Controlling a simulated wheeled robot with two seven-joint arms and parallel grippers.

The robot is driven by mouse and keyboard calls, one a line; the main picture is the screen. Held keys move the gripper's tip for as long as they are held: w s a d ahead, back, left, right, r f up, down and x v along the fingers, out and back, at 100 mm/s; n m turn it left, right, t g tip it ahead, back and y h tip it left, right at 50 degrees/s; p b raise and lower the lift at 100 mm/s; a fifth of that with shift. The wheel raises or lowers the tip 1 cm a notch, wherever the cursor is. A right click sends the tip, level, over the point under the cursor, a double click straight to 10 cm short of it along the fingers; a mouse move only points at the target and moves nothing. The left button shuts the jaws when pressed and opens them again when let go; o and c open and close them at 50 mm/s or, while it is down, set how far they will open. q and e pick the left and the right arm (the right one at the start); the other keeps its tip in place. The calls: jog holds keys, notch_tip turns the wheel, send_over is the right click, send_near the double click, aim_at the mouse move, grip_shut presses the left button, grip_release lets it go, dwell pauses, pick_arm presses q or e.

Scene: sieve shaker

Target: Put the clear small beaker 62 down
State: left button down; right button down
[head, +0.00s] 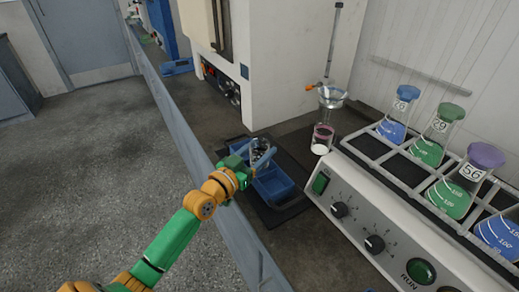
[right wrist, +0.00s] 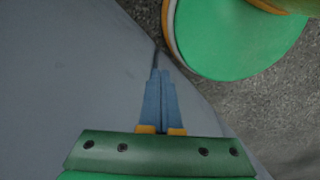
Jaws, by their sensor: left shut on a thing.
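A small clear beaker (head: 260,147) is in the jaws of my left gripper (head: 257,163) in the head view. The gripper is shut on it. The beaker is roughly upright, over the far end of a blue tray (head: 283,202); I cannot tell whether it touches the tray. Its number is too small to read, and its lower part is partly hidden by the fingers. My right gripper (right wrist: 158,80) shows only in the right wrist view, with its blue fingers together and nothing seen between them.
A shaker (head: 375,222) with flasks in its rack stands right of the tray. A pink-and-white container (head: 322,139) stands below a funnel (head: 332,97) on a stand. A white cabinet-like machine (head: 278,62) is behind.

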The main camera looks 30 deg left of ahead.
pick_arm(q)
jog(key=shift+c, duration=0.7)
grip_release()
jog(key=shift+r, duration=0.2)
jog(key=shift+r+p, duration=0.6)
jog(key=shift+p, duration=0.15)
jog(key=s, duration=0.3)
jog(key=s+a, duration=0.1)
jog(key=s, duration=0.3)
jog(key=s+b, duration=0.1)
jog(key=s, duration=0.2)
jog(key=shift+s+a+f, duration=0.25)
jog(key=shift+s+f, duration=0.1)
jog(key=shift+s, duration=0.05)
jog(key=shift+s+r, duration=0.1)
jog(key=shift+s, duration=0.45)
jog(key=shift+a, duration=0.1)
